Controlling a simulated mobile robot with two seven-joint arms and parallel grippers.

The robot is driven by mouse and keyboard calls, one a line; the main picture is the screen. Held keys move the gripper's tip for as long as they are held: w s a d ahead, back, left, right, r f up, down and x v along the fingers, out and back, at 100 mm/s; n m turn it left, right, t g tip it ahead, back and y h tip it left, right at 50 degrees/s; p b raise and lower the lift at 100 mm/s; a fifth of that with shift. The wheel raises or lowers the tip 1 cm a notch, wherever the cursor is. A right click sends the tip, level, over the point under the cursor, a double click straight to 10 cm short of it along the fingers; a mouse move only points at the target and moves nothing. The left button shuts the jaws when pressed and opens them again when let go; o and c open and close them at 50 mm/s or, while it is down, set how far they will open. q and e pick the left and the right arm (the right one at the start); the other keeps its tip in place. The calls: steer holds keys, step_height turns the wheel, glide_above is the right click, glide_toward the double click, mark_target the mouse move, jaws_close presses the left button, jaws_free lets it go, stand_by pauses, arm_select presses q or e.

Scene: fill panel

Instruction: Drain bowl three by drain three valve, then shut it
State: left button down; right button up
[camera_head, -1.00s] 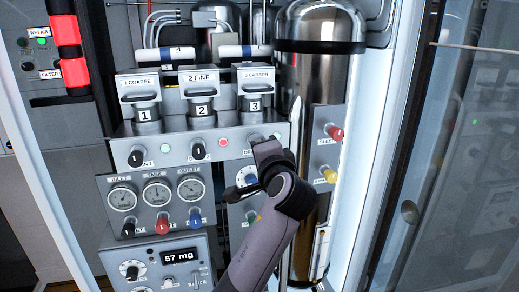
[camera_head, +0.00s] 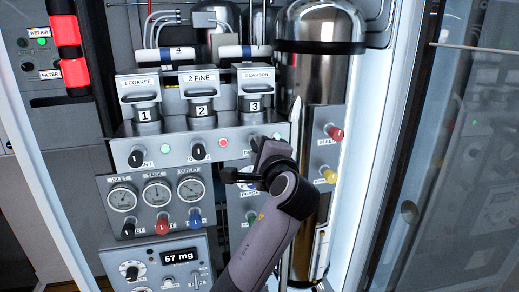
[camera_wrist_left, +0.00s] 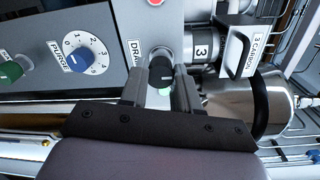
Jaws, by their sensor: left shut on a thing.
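My left gripper (camera_head: 262,145) reaches up to the right end of the drain row, below the filter bowl marked 3 (camera_head: 255,103). In the left wrist view, its two fingers stand either side of a black knob, the drain three valve (camera_wrist_left: 161,72), and are shut on it. A partly covered DRAIN label (camera_wrist_left: 135,52) is beside the knob, and a green lamp (camera_wrist_left: 166,92) shows by it. In the head view the gripper hides most of this knob. Bowl three also shows in the left wrist view (camera_wrist_left: 203,50). I cannot see any liquid level. My right gripper is not in view.
The drain one knob (camera_head: 137,157) and drain two knob (camera_head: 198,151) are to the left, with a red lamp (camera_head: 223,142) by drain two. A blue PURGE dial (camera_wrist_left: 78,53) is close to the gripper. A steel cylinder (camera_head: 315,80) and red knob (camera_head: 336,133) stand right.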

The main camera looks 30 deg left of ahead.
arm_select(q)
steer(key=c, duration=0.8)
jaws_free()
steer(key=b+v, duration=0.1)
steer(key=v, duration=0.6)
steer(key=shift+s+d, duration=0.1)
